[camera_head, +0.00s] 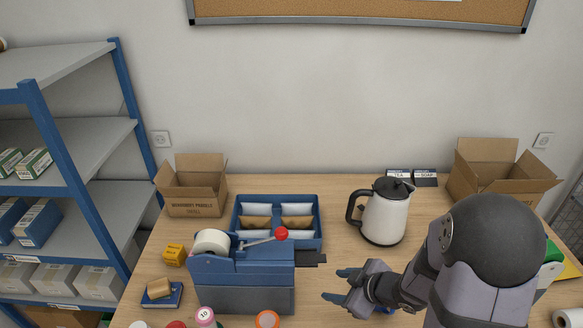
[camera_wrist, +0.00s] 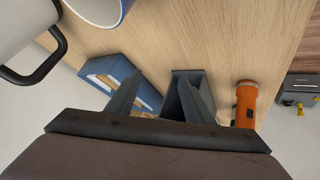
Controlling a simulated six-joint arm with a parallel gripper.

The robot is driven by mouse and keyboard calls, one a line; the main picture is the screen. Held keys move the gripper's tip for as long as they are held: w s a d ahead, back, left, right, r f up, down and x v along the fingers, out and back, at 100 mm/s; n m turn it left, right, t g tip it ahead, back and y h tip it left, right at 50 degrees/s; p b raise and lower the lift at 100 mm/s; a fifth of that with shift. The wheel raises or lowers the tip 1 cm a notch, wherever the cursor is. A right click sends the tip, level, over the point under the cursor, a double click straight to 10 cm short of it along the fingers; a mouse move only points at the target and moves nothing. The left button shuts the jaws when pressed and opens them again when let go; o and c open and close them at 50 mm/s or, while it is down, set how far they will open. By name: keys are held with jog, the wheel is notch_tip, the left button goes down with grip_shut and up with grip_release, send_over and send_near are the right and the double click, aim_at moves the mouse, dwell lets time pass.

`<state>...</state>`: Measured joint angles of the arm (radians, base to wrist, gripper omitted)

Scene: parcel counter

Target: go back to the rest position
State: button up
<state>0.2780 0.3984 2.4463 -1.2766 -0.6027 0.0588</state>
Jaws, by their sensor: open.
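My gripper (camera_head: 333,284) is at the end of my arm, above the front middle of the wooden counter (camera_head: 338,215). It is right of the blue dispenser and in front of the white kettle. In the wrist view, my gripper (camera_wrist: 160,80) shows two dark fingers spread apart with nothing between them.
The white kettle (camera_head: 384,219) stands behind my gripper. The blue dispenser (camera_head: 240,275) with a red knob and a blue tray (camera_head: 318,215) of packets are to the left. Open cartons (camera_head: 192,193) (camera_head: 490,170) stand at both back corners. A blue-rimmed cup (camera_wrist: 97,10) shows in the wrist view.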

jog(key=s+d+r+m+g+h+p, duration=0.2)
jog(key=s+d+r+m+h+p, duration=0.15)
jog(key=d+r+m+h, duration=0.45)
jog(key=s+a+r+m+g+y+p, duration=0.1)
jog(key=s+a+m+g, duration=0.15)
jog(key=s, duration=0.45)
jog(key=s+a+r+m+g+y+p, duration=0.1)
jog(key=s+a+r+g+y, duration=0.15)
jog(key=s, duration=0.45)
notch_tip(320, 180, down, 6)
jog(key=b, duration=0.5)
jog(key=shift+h+b, duration=0.3)
jog(key=shift+h, duration=0.05)
jog(key=shift+w, duration=0.1)
